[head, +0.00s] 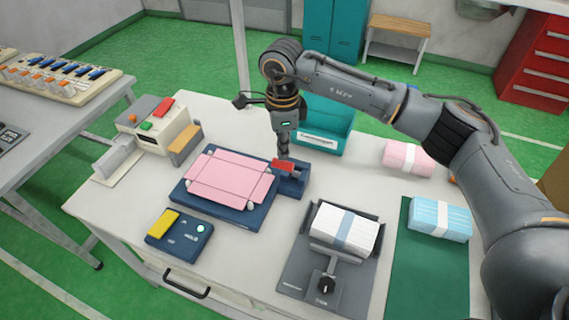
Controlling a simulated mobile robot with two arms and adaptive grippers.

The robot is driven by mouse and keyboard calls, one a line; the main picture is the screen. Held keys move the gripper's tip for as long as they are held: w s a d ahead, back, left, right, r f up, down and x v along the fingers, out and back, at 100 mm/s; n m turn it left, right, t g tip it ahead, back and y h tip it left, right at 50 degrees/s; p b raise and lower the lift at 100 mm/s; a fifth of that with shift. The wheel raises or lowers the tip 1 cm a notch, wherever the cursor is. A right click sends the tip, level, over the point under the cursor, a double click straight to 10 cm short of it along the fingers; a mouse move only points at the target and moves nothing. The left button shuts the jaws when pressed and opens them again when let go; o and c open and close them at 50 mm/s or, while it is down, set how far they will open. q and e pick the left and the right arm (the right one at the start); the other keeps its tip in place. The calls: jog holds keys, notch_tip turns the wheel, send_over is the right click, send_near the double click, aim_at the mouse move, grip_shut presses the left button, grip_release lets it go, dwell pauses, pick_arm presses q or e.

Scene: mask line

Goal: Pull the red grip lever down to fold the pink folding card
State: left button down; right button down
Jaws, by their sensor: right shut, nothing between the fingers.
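The pink folding card (228,180) lies flat and unfolded on a dark blue fixture (192,200) near the middle of the table. The red grip lever (283,166) is at the right side of the fixture, by a blue block (293,183). My right gripper (283,155) points down with its fingers shut, right at the red grip. I cannot tell whether it touches the grip. My left gripper is not in view.
A blue box with a yellow pad (165,221) sits in front left. A beige machine (158,130) stands behind left, a teal bin (323,128) behind right. A stand with a white bundle (343,228), a pink bundle (408,158) and a blue bundle (440,219) are to the right.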

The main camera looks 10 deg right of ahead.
jog(key=shift+f+b, duration=0.7)
jog(key=shift+f, duration=0.2)
jog(key=shift+r, duration=0.1)
jog(key=shift+s+a+f+b, duration=0.3)
jog(key=shift+s+f+b, duration=0.05)
jog(key=shift+s+f, duration=0.15)
jog(key=shift+s+a+f+b, duration=0.3)
jog(key=shift+s+f, duration=0.2)
jog(key=shift+f, duration=0.1)
jog(key=shift+s+a+f+b, duration=0.25)
jog(key=shift+s+f+b, duration=0.2)
jog(key=shift+f, duration=0.1)
jog(key=shift+s+a+f+b, duration=0.25)
jog(key=shift+s+f+b, duration=0.1)
jog(key=shift+f+b, duration=0.15)
jog(key=shift+s+a+f+b, duration=0.25)
jog(key=shift+s+f+b, duration=0.1)
jog(key=shift+f+b, duration=0.25)
jog(key=shift+s+a+f+b, duration=0.2)
jog(key=shift+s+f+b, duration=0.15)
jog(key=shift+f, duration=0.3)
jog(key=shift+w, duration=0.1)
